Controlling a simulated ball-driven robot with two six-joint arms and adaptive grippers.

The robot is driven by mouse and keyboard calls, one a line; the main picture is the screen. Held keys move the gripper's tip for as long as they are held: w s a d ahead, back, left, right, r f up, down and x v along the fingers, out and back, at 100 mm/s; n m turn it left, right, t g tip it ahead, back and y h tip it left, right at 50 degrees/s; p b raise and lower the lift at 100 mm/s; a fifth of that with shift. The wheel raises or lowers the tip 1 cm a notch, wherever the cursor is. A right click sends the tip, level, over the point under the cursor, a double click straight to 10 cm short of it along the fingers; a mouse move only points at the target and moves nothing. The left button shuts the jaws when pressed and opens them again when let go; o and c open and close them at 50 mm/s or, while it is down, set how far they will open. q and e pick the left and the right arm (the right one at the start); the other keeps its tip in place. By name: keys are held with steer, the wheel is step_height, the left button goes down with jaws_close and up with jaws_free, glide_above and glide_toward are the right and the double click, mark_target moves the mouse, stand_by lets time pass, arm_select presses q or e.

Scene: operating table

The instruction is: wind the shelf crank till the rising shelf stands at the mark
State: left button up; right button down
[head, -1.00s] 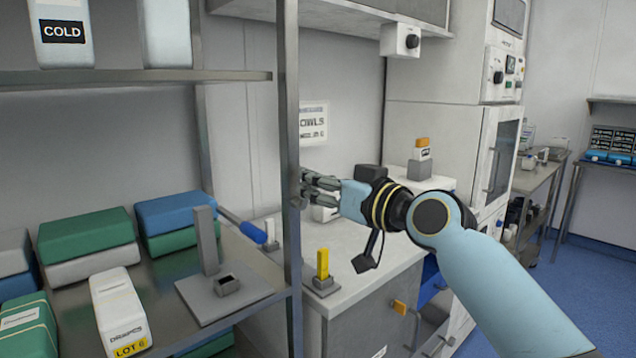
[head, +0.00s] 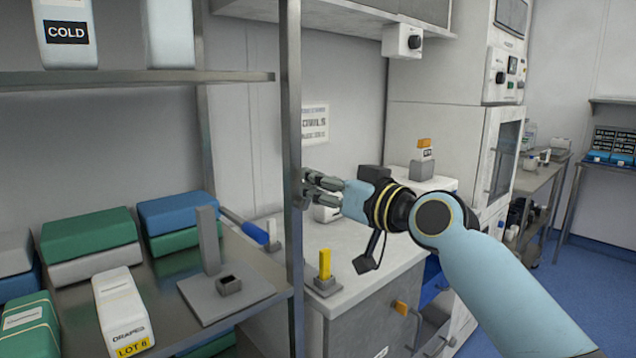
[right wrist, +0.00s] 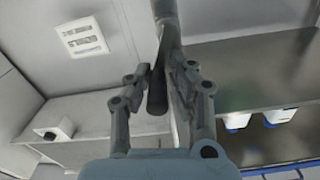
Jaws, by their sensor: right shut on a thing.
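My right gripper (head: 309,190) reaches in from the right to the metal upright (head: 291,130) of the shelf rack. It is shut on the crank's handle, and its fingers hide most of the crank in the head view. In the right wrist view, the dark crank handle (right wrist: 157,92) lies between the two fingers of my right gripper (right wrist: 160,78). The rack has an upper shelf (head: 235,76) and a lower shelf (head: 185,262). I cannot tell which one rises, and no mark is clearly readable. My left gripper is out of view.
Green, blue and white packs (head: 90,230) and a drapes box (head: 120,312) lie on the lower shelf, beside a grey stand (head: 208,240). A blue-ended rod (head: 250,231) lies behind. A counter with a yellow block (head: 324,263) is right of the upright.

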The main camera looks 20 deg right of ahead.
steer(key=shift+d+f+m, duration=0.2)
steer(key=shift+d+m, duration=0.05)
steer(key=shift+m, duration=0.15)
steer(key=shift+w+d+f+m+p, duration=0.1)
steer(key=shift+d+f+m+p, duration=0.45)
steer(key=shift+m, duration=1.6)
steer(key=shift+w+d+f+m+b, duration=0.15)
steer(key=shift+f+m, duration=0.9)
steer(key=shift+m, duration=1.05)
steer(key=shift+w+d+f+m+p, duration=0.1)
steer(key=shift+d+f+m+p, duration=0.5)
steer(key=shift+m, duration=1.55)
steer(key=shift+a+f+m, duration=0.3)
steer(key=shift+f+m, duration=0.15)
steer(key=shift+m, duration=0.25)
steer(key=c, duration=1.2)
jaws_free()
steer(key=shift+c, duration=0.2)
steer(key=shift+r, duration=0.2)
